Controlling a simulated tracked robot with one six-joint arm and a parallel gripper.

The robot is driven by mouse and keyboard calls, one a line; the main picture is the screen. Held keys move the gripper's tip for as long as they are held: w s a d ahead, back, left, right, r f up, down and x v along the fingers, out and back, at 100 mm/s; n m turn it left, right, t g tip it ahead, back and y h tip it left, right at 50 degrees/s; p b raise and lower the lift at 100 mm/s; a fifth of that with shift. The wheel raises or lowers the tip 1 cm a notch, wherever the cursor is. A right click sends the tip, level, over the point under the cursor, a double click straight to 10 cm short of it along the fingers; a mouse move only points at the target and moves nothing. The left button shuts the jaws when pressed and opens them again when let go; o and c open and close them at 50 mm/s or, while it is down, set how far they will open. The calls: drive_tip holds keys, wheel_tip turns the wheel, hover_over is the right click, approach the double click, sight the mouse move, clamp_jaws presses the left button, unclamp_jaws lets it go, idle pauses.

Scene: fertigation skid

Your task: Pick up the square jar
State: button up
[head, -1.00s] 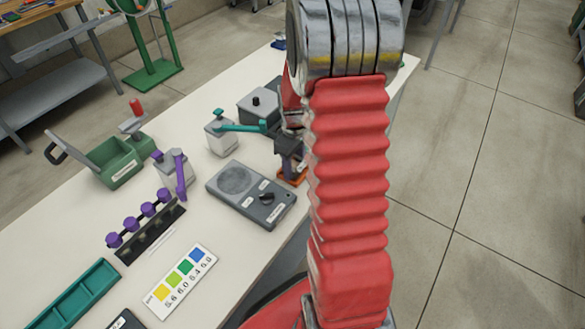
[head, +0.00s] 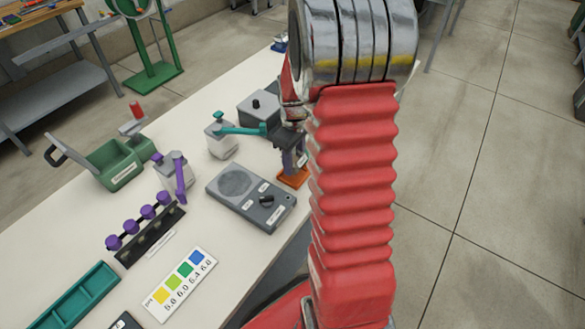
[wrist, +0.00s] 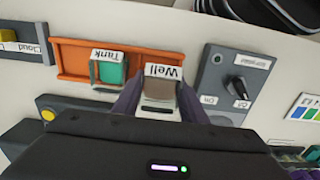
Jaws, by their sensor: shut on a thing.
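A square jar with a brown top and a white label reading "Well" (wrist: 160,88) sits between the fingers of my gripper (wrist: 160,100) in the wrist view. The two grey-purple fingers are shut on its sides. Behind it lies an orange tray (wrist: 72,58); I cannot tell whether the jar is clear of it. A second square jar, teal and labelled "Tank" (wrist: 110,72), stands in the tray to the left. In the head view my gripper (head: 289,160) is just above the orange tray (head: 293,181), and the jar is mostly hidden there.
A grey meter with a knob (head: 251,196) lies close beside the tray. White bottles with teal (head: 222,140) and purple (head: 176,175) handles, a green bin (head: 118,166) and a colour chart (head: 181,283) are on the white table. The table's edge is close to my arm.

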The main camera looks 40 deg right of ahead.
wheel_tip(320, 180, up, 6)
drive_tip(key=shift+r, duration=0.25)
drive_tip(key=shift+s, duration=0.1)
idle(0.5)
